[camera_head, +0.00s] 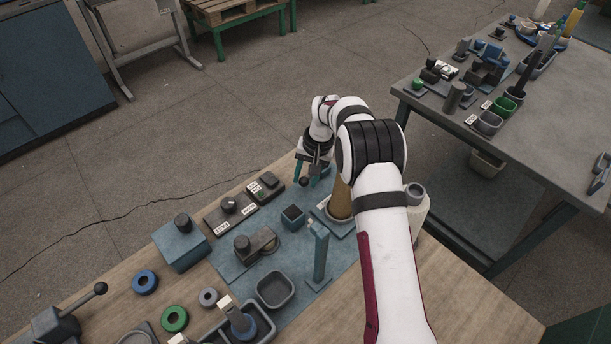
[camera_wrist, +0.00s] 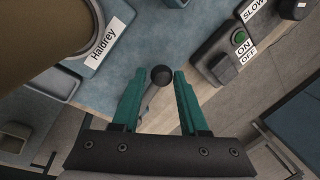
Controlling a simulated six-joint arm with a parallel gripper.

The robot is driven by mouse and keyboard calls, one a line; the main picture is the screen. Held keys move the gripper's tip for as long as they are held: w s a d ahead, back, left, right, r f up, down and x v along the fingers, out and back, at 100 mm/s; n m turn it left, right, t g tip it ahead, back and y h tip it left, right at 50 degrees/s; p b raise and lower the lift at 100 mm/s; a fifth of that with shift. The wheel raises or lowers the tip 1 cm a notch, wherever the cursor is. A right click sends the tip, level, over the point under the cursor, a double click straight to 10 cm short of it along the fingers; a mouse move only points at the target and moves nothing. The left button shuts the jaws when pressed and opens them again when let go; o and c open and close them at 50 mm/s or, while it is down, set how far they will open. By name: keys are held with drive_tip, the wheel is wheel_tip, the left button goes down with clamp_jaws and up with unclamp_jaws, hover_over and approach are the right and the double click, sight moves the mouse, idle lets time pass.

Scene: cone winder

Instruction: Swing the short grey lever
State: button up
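A short grey lever (camera_wrist: 149,98) with a round black knob (camera_wrist: 161,75) shows in the wrist view between the teal fingers of my gripper (camera_wrist: 160,73). The fingers are open, one on each side of the knob, with a narrow gap visible on both sides. In the head view my gripper (camera_head: 306,170) is at the far edge of the blue plate, with the black knob (camera_head: 304,181) just below it. The lever's base and pivot are hidden. A second lever (camera_head: 87,298) with a black knob stands at the lower left of the head view.
A brown cone (camera_head: 341,200) on a labelled base stands close beside my gripper. A switch box (camera_wrist: 228,47) with a green button and ON/OFF labels lies on the other side. A square cup (camera_head: 293,217) and a blue post (camera_head: 319,255) stand nearer the camera.

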drive_tip(key=o, duration=0.3)
drive_tip(key=shift+r, duration=0.1)
drive_tip(key=d+r, duration=0.1)
drive_tip(key=r, duration=0.4)
drive_tip(key=d+r, duration=0.1)
drive_tip(key=r, duration=0.4)
drive_tip(key=d+r, duration=0.1)
drive_tip(key=r, duration=0.4)
drive_tip(key=shift+s+r, duration=0.15)
drive_tip(key=shift+s, duration=0.05)
drive_tip(key=shift+r, duration=0.1)
drive_tip(key=s+d+r+m+t, duration=0.1)
drive_tip(key=s+d+r+t, duration=0.1)
drive_tip(key=s+r, duration=0.6)
drive_tip(key=s+d+r+m+t, duration=0.1)
drive_tip(key=s+d+r+t, duration=0.2)
drive_tip(key=s+r, duration=0.55)
drive_tip(key=s+f+g, duration=0.2)
drive_tip(key=s+f, duration=0.2)
drive_tip(key=s, duration=0.3)
drive_tip(key=s+f+m+g, duration=0.1)
drive_tip(key=s+f, duration=0.4)
drive_tip(key=s, duration=0.2)
drive_tip(key=s+d+f+m+g, duration=0.1)
drive_tip(key=s+f+g, duration=0.1)
drive_tip(key=s+f, duration=0.2)
drive_tip(key=shift+s+f+g, duration=0.15)
drive_tip(key=shift+s+g, duration=0.15)
drive_tip(key=shift+s, duration=1.6)
